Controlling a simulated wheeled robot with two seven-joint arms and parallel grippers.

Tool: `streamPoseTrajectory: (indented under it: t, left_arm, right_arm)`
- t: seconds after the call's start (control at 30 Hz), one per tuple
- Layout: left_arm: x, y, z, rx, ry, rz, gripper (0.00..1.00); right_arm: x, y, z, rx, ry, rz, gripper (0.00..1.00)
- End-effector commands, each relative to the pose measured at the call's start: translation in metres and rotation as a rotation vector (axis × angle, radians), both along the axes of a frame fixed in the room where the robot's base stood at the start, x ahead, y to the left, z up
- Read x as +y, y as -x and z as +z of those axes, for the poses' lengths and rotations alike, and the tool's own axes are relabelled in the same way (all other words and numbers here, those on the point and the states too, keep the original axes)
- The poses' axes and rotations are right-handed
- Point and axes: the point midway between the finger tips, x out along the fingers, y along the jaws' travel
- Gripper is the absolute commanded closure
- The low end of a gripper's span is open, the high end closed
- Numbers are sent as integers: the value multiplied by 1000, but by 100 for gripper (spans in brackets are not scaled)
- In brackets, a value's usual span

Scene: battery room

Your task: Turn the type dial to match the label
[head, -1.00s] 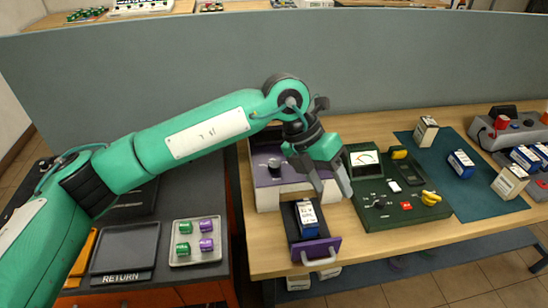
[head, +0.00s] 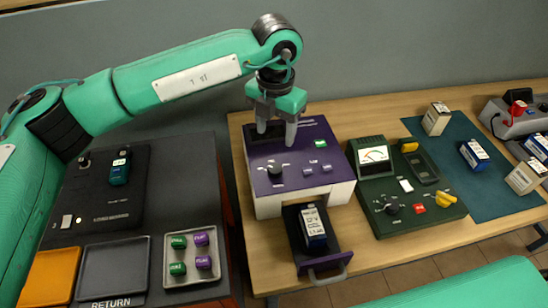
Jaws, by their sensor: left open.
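A purple-topped white box (head: 300,180) stands on the wooden table with a black dial (head: 274,169) on its top, markings around it too small to read. Its drawer (head: 322,262) is pulled out at the front and holds a blue and white battery (head: 313,228) with a label whose text I cannot read. My left gripper (head: 276,133) points down, open and empty, over the back of the purple box, just behind the dial. A green tester (head: 405,190) to the right also has a black dial (head: 391,209). My right gripper is not in view.
A teal mat (head: 490,195) at the right carries several batteries. A tray (head: 168,274) at the left holds green and purple batteries, beside a dark return tray (head: 113,269) and an orange one (head: 48,277). A grey partition (head: 400,50) rises behind the table.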

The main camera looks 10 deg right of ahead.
Motion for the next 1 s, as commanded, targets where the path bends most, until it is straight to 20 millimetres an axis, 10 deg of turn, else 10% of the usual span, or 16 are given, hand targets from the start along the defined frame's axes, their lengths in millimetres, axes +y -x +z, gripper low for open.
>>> streamPoseTrajectory:
  t: [0.2, 0.5, 1.0]
  left_arm:
    - [1, 1, -43, 6, -1, 0, 45]
    - [0, 1, -99, 4, -1, 0, 45]
    - [0, 0, -120, 1, 1, -1, 45]
  right_arm:
    - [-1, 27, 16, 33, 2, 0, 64]
    - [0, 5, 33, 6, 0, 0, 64]
    - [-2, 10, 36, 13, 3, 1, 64]
